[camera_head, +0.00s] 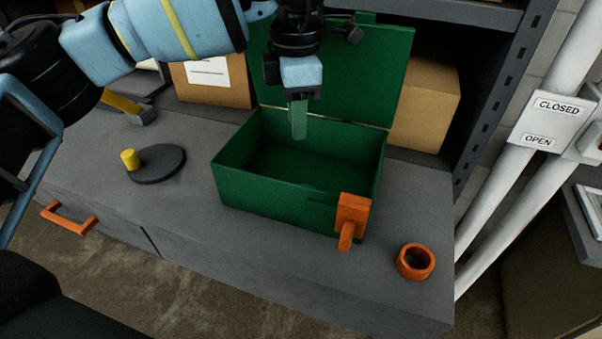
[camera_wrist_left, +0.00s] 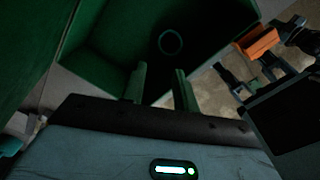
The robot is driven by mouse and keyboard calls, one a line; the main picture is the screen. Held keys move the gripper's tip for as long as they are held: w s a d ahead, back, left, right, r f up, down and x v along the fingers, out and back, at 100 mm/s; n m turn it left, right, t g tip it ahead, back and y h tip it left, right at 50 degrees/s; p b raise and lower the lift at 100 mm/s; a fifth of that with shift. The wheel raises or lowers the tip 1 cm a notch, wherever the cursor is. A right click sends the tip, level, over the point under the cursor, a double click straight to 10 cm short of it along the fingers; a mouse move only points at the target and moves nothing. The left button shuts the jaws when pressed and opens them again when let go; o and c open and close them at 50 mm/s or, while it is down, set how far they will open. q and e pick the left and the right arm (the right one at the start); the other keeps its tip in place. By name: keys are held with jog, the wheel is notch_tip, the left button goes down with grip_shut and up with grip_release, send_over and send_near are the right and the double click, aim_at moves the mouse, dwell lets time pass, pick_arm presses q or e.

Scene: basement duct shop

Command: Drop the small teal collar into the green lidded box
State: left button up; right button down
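The green lidded box (camera_head: 270,206) stands on the grey bench with its lid (camera_head: 345,75) raised at the back. My left gripper (camera_head: 298,120) hangs fingers down over the box opening. In the left wrist view, its two green fingers (camera_wrist_left: 161,88) stand apart with nothing between them. Beyond the fingertips, the small teal collar (camera_wrist_left: 171,41) shows as a thin dark ring inside the box, apart from the gripper. Whether it lies on the floor of the box is too dark to tell.
An orange latch (camera_head: 352,215) hangs on the box front. An orange ring (camera_head: 416,262) lies to its right. A dark disc with a yellow knob (camera_head: 156,164) lies left. Cardboard boxes (camera_head: 425,105) stand behind. Blue-grey parts at right in the wrist view may be my right arm.

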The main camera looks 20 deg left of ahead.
pick_arm(q)
notch_tip(320, 180, up, 8)
jog(key=shift+f, duration=0.2)
pick_arm(e)
jog(key=shift+w, duration=0.35)
jog(key=shift+s, duration=0.25)
